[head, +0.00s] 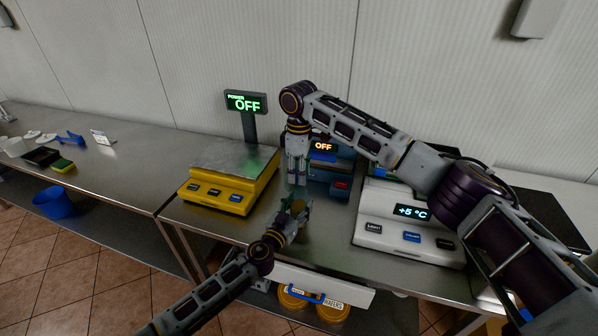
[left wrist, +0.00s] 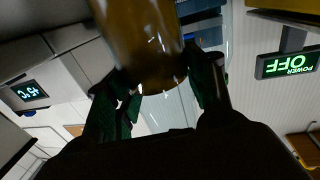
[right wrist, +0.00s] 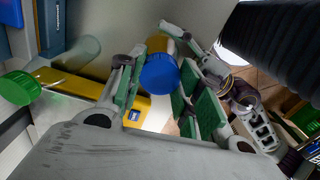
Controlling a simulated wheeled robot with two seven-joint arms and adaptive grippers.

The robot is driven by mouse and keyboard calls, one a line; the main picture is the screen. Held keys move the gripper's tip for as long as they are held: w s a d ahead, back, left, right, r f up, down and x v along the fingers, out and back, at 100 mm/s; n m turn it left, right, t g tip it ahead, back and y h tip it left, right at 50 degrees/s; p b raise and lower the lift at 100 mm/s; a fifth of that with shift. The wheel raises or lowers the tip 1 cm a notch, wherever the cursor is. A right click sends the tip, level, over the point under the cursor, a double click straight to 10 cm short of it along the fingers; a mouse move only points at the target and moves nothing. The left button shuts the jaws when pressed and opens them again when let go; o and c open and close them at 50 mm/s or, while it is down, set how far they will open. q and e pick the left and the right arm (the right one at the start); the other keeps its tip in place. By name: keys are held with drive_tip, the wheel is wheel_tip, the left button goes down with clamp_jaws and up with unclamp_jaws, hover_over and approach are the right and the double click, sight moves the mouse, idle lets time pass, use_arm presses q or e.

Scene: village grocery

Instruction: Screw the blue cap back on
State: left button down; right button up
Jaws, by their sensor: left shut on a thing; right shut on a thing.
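The blue cap (right wrist: 159,74) sits between the green-padded fingers of my right gripper (right wrist: 160,84), which is shut on it. In the head view this gripper (head: 298,181) points down, above my left gripper (head: 290,216). My left gripper is shut on an amber bottle (left wrist: 145,40). The bottle also shows in the head view (head: 301,209), partly hidden by the fingers. In the right wrist view, part of the amber bottle (right wrist: 156,43) shows behind the cap. I cannot tell whether cap and bottle touch.
A yellow scale (head: 230,189) stands left of the grippers. A blue device (head: 340,181) stands close behind them, and a white scale (head: 407,225) stands to the right. A clear bottle with a green cap (right wrist: 18,88) is near the right gripper.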

drive_tip(key=m, duration=0.4)
drive_tip(key=shift+m, duration=0.4)
drive_tip(key=o, duration=1.2)
drive_tip(key=shift+r, duration=0.1)
wheel_tip(320, 180, up, 12)
use_arm(q)
drive_tip(key=c, duration=0.5)
unclamp_jaws()
drive_tip(key=shift+s, duration=0.1)
